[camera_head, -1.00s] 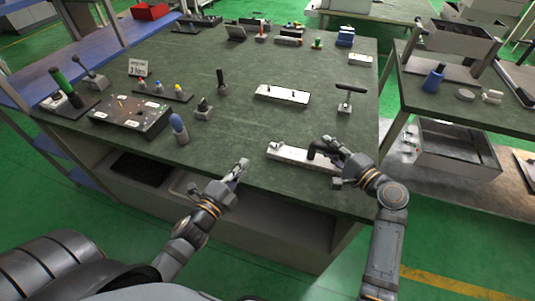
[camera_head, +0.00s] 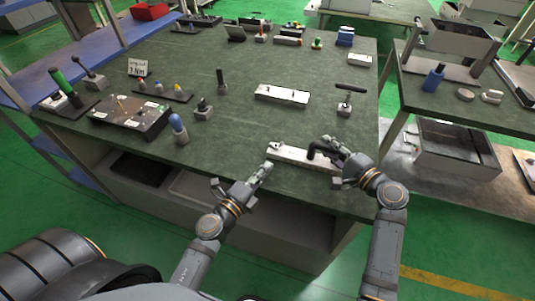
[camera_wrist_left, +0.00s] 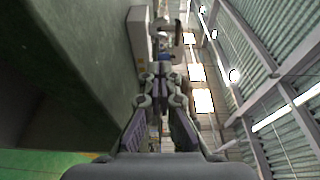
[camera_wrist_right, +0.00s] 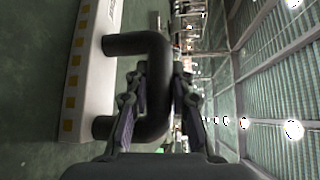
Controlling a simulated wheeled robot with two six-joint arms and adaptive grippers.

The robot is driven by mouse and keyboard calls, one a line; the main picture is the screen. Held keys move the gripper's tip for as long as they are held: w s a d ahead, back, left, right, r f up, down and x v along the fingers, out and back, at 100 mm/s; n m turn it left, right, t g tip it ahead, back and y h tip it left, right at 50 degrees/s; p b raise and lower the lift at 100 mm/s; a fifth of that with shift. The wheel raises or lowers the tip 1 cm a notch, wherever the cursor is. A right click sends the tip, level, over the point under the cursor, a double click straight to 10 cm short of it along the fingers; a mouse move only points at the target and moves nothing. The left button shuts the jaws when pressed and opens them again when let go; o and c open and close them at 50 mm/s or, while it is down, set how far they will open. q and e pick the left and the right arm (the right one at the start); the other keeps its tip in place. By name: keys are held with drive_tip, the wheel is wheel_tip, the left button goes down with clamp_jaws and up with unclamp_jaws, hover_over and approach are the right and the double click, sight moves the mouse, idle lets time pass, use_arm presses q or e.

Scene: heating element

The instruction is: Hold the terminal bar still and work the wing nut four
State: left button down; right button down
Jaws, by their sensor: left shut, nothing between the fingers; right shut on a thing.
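A white bar (camera_head: 288,153) lies near the table's front edge; I take it for the terminal bar. A black U-shaped handle (camera_wrist_right: 150,44) stands out from it, and yellow squares mark its side (camera_wrist_right: 78,60). My right gripper (camera_head: 328,149) is shut on the handle at the bar's right part. My left gripper (camera_head: 264,171) is shut and empty, just in front of the bar's left end. The bar's end also shows ahead of its fingers in the left wrist view (camera_wrist_left: 138,40). A small dark part sits on the bar's left end; I cannot tell whether it is a wing nut.
A second white bar (camera_head: 282,94) lies farther back, beside a black T-handled tool (camera_head: 347,98). A control box (camera_head: 130,115) and a blue-topped bottle (camera_head: 179,128) stand to the left. The green tabletop (camera_head: 240,135) between them is clear.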

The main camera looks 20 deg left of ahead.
sight(271, 147)
use_arm(q)
drive_tip(key=w, duration=0.5)
drive_tip(key=shift+w+a, duration=0.2)
drive_tip(key=shift+a, duration=0.2)
drive_tip(key=shift+w+a, duration=0.25)
drive_tip(key=shift+w, duration=0.1)
drive_tip(key=shift+w+a+m+g+h, duration=0.3)
drive_tip(key=shift+m+h, duration=0.25)
drive_tip(key=shift+h, duration=0.25)
drive_tip(key=shift+w+a+m+g+h, duration=0.25)
drive_tip(key=shift+m+g+h, duration=0.25)
drive_tip(key=shift+h, duration=0.3)
drive_tip(key=shift+w+a+m+g+h, duration=0.15)
drive_tip(key=shift+m+g+h, duration=0.25)
drive_tip(key=shift+m+h, duration=0.25)
drive_tip(key=shift+w+a+m+g+h, duration=0.15)
drive_tip(key=shift+m+g+h, duration=0.3)
drive_tip(key=shift+h, duration=0.3)
drive_tip(key=shift+w+a, duration=0.1)
drive_tip(key=shift+w+a, duration=0.1)
